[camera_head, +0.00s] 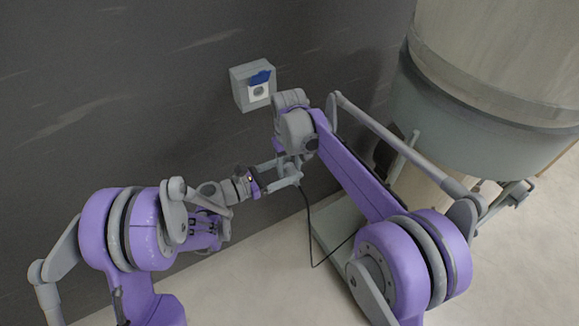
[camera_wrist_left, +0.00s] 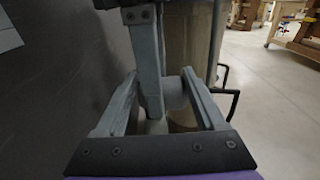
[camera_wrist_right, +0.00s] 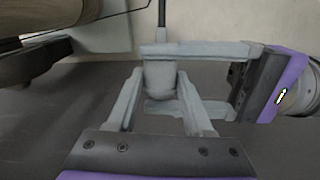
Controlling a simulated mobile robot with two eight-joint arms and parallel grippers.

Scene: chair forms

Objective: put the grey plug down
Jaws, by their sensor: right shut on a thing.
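The grey plug (camera_wrist_right: 160,80) is a short cylinder with a dark cable rising from it in the right wrist view. My right gripper (camera_wrist_right: 158,100) is shut on it, and the plug is held off the floor. In the head view my right gripper (camera_head: 288,165) points down and hides much of the plug. My left gripper (camera_head: 283,174) comes in from the left, its fingers apart on either side of the plug. The left wrist view shows the left gripper (camera_wrist_left: 165,100) open, with the plug (camera_wrist_left: 175,92) and a right finger between its fingers.
A grey wall socket (camera_head: 252,85) with a blue flap is on the dark wall above the grippers. A large round tank (camera_head: 480,110) stands at the right. The black cable (camera_head: 311,235) hangs toward a pale low base (camera_head: 335,235). Open floor lies in front.

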